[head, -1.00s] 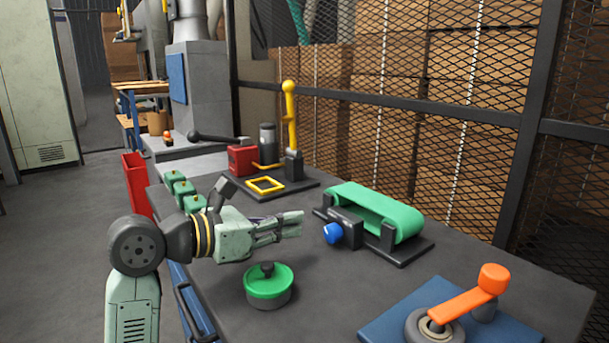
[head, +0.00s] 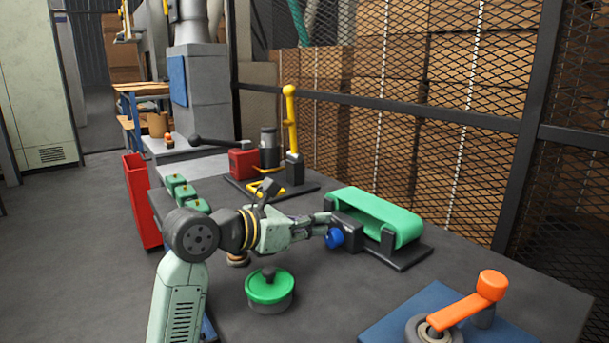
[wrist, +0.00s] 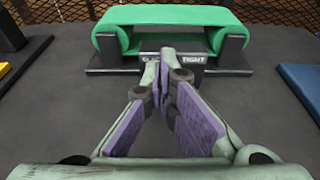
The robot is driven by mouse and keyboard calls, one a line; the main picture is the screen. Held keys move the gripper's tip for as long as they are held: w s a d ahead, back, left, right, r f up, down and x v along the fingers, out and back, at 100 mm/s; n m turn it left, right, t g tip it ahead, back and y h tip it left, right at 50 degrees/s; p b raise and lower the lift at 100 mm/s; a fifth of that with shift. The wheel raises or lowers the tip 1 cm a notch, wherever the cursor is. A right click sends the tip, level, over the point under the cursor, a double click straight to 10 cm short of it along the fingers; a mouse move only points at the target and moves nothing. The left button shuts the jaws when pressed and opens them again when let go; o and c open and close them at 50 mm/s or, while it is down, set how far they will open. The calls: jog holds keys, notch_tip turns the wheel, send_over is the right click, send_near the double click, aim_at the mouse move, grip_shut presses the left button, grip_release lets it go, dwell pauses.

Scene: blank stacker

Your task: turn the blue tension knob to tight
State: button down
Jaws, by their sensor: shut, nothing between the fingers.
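The blue tension knob (head: 335,237) sits on the front of a black block (head: 347,231) on the green belt unit (head: 376,213). My gripper (head: 325,225) is shut with nothing between its fingers, and its tips are right at the knob. I cannot tell whether they touch it. In the wrist view my gripper (wrist: 165,65) points at the label plate (wrist: 172,59) under the green belt (wrist: 170,18). "TIGHT" reads on the right of the plate, and the left word is partly covered. The knob is hidden behind the fingers there.
A green-lidded round pot (head: 269,289) stands below my forearm. An orange-handled lever (head: 468,309) on a blue plate is at the front right. A yellow-handled lever (head: 291,120) and a red block (head: 243,162) stand at the back. Bare tabletop lies right of the pot.

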jog(key=shift+d+f+b, duration=0.1)
jog(key=shift+d+b, duration=0.2)
jog(key=shift+d, duration=0.1)
dwell(0.4)
jog(key=shift+s, duration=0.15)
jog(key=shift+s+d+b, duration=0.45)
jog(key=shift+s+b, duration=0.05)
jog(key=shift+b, duration=0.3)
jog(key=shift+s+d, duration=0.1)
jog(key=shift+s, duration=0.05)
jog(key=shift+s+d+b, duration=0.3)
jog(key=shift+s+b, duration=0.05)
jog(key=shift+b, duration=0.65)
jog(key=shift+a, duration=0.1)
jog(key=shift+s+r, duration=0.1)
jog(key=shift+r, duration=0.25)
jog(key=shift+s+a+b, duration=0.25)
jog(key=shift+s+a, duration=0.35)
jog(key=shift+a, duration=0.2)
jog(key=shift+s+a+b, duration=0.3)
jog(key=shift+s+a, duration=0.25)
jog(key=shift+a, duration=0.3)
jog(key=shift+s+a+b, duration=0.25)
jog(key=shift+s+a, duration=0.35)
jog(key=shift+a, duration=0.2)
